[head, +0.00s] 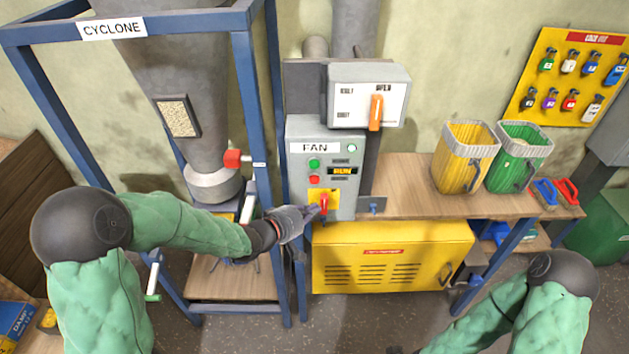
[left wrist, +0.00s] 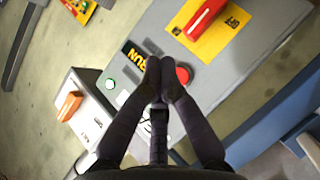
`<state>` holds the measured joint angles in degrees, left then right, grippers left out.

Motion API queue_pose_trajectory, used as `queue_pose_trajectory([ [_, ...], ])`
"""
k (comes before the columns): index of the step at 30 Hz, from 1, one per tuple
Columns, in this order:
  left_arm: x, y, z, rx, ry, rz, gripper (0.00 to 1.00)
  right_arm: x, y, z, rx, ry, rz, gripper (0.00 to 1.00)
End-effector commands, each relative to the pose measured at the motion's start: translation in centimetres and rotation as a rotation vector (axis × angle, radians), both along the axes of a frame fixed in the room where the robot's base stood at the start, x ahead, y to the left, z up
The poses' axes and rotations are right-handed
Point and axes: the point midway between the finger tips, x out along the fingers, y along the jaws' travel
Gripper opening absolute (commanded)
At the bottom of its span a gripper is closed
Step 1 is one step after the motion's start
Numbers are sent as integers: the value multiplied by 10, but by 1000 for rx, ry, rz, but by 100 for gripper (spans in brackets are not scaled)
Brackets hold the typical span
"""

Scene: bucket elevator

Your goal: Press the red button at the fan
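The grey FAN box (head: 297,175) stands in the middle of the head view. Its red button (head: 314,180) sits below a green button (head: 314,163), left of a small display. In the left wrist view the red button (left wrist: 184,75) shows just right of my fingertips, partly covered by a finger. My left gripper (head: 312,212) is in front of the lower part of the box, near the red rotary switch (head: 324,203) on its yellow plate. In the left wrist view the left gripper (left wrist: 160,64) has its fingertips together, holding nothing. Contact with the box cannot be told. My right gripper is out of view.
A switch box with an orange handle (head: 376,112) is above the FAN box. The blue CYCLONE frame (head: 246,120) stands close at left. A yellow cabinet (head: 390,255) is below. A bench (head: 405,190) with yellow and green bins extends right. The display reads RUN (left wrist: 133,58).

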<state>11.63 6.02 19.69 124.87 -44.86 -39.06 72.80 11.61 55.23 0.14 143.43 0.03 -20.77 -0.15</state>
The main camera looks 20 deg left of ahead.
Motion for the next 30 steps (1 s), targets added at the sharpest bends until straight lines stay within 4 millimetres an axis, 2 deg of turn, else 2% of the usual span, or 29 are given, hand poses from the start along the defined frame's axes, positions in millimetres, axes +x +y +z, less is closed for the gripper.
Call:
queue_pose_trajectory([
  [11,46,14,0,2,-2,1,0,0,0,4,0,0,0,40],
  [15,60,18,2,1,0,2,0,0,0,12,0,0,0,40],
  [21,70,21,1,1,-1,1,0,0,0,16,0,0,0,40],
  [30,72,21,0,1,-1,1,0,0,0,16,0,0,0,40],
])
